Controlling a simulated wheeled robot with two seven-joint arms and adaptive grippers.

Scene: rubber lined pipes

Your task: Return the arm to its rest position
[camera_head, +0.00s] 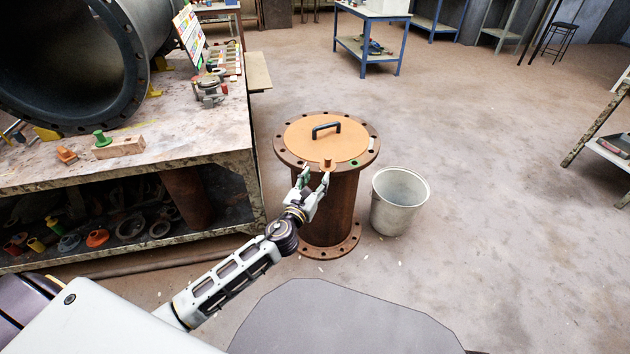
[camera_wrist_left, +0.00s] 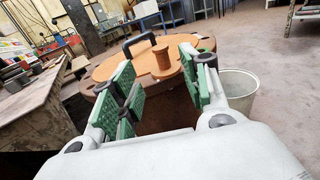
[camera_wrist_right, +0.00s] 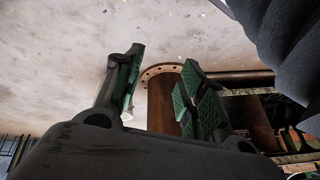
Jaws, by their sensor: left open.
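My left gripper (camera_head: 312,181) is at the near edge of the flanged pipe's top. In the left wrist view its green-padded fingers (camera_wrist_left: 165,92) are spread apart with nothing between them. A small orange-brown spool-shaped piece (camera_head: 327,164) stands on the near edge of the orange lid, just beyond the fingertips; it also shows in the left wrist view (camera_wrist_left: 162,62). My right gripper is out of the head view. In the right wrist view its fingers (camera_wrist_right: 160,85) are apart and empty, with the pipe's rusty body (camera_wrist_right: 162,105) beyond them.
The rusty pipe (camera_head: 328,215) stands on the floor, its orange lid (camera_head: 300,143) bearing a black handle (camera_head: 326,127). A grey bucket (camera_head: 398,203) stands right of it. A workbench (camera_head: 200,145) with a large black pipe (camera_head: 75,60) is at left.

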